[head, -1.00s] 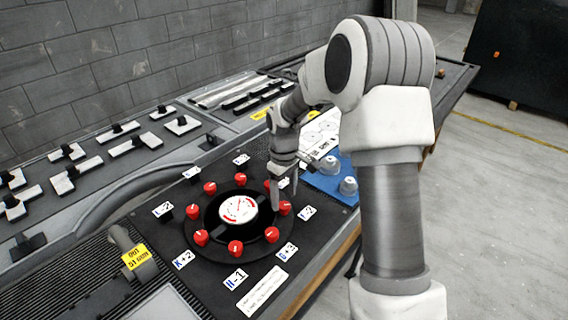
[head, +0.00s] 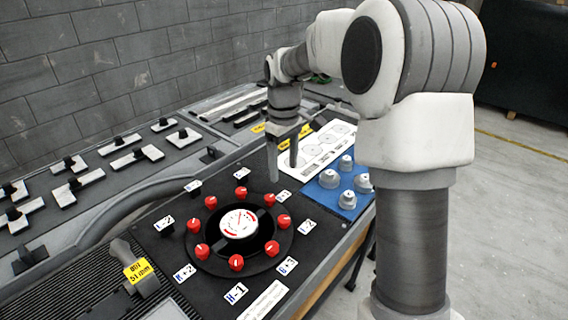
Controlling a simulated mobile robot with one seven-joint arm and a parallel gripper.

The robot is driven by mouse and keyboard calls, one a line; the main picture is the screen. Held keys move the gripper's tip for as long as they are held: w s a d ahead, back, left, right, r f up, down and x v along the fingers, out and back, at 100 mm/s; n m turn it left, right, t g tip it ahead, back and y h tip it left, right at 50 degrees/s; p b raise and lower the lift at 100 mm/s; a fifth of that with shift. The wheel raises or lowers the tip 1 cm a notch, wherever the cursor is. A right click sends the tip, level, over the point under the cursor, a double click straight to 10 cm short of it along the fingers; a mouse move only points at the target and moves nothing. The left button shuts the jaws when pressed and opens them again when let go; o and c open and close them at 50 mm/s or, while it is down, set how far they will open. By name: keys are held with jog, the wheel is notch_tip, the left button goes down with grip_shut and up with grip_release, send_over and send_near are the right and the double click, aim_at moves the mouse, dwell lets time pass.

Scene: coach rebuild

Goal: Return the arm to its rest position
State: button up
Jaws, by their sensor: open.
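My arm rises at the right of the head view and bends over toward the bench. My gripper (head: 282,163) points down with its two fingers apart and nothing between them. It hangs above the panel, behind the ring of red knobs and apart from them. The black round dial plate (head: 197,262) lies on the panel below and left of the gripper. It carries several red knobs (head: 236,262) around a white gauge (head: 238,223).
A blue plate (head: 328,198) with several grey knobs (head: 346,163) is right of the gripper, beside a white printed sheet (head: 318,146). Black-handled switches (head: 137,157) line the bench at left. A grey block wall (head: 120,60) stands behind. Open floor (head: 500,180) is at right.

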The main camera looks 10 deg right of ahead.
jog(key=s+r+m+t+p, duration=0.1)
jog(key=s+r+m+t, duration=0.15)
jog(key=s+r, duration=0.55)
jog(key=s+r+m+t, duration=0.2)
jog(key=s+r+m, duration=0.1)
jog(key=s, duration=0.8)
jog(key=s+f+m+t, duration=0.1)
jog(key=s+m, duration=0.1)
jog(key=s, duration=0.6)
jog(key=shift+p, duration=0.35)
jog(key=shift+f, duration=0.1)
